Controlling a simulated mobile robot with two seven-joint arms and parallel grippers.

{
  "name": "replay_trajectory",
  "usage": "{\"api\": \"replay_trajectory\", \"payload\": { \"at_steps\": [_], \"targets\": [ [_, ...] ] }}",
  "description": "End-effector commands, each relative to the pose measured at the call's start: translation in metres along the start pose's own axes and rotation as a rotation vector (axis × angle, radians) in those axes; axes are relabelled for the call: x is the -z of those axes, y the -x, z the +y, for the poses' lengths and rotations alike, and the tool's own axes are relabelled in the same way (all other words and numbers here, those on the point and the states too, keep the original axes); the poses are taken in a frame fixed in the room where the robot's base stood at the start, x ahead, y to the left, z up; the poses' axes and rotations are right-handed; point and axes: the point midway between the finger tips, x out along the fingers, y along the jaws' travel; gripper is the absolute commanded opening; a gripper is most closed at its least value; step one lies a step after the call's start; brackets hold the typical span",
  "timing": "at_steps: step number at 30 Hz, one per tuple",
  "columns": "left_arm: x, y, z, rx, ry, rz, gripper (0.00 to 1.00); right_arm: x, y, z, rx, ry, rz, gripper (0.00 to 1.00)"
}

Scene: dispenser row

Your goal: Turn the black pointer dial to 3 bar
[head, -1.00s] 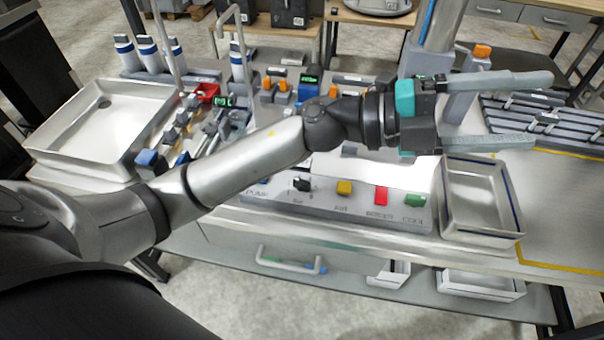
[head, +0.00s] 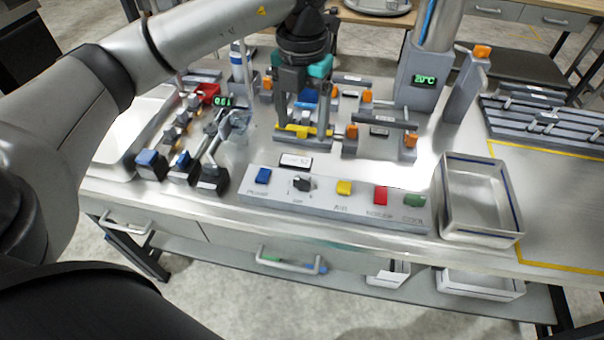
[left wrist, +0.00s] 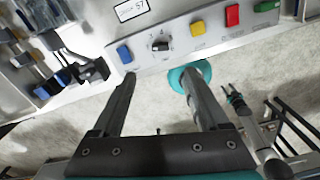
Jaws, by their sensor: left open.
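The black pointer dial (head: 302,184) sits on the grey sloped panel (head: 330,203), between a blue button (head: 263,176) and a yellow button (head: 344,187). My left gripper (head: 304,130) is open and empty. It points down above the bench, appearing behind the panel in the head view, apart from the dial. Its two fingers (left wrist: 158,76) also show in the left wrist view. My right gripper is absent from the head view.
A red button (head: 380,195) and a green button (head: 414,200) are on the panel's right. A metal tray (head: 447,215) stands right of it. Levers with blue knobs (head: 147,157) stand left. Orange-topped fittings (head: 352,131) stand behind. Above the panel's face is free room.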

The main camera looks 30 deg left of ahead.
Motion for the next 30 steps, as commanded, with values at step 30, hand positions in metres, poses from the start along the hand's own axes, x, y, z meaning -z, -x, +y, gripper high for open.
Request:
{"api": "replay_trajectory", "payload": {
  "at_steps": [30],
  "targets": [
    [0.001,-0.151,-0.001,0.001,-0.003,0.002,0.78,0.000,-0.001,0.000,0.000,0.000,0.000,0.50]
  ]
}}
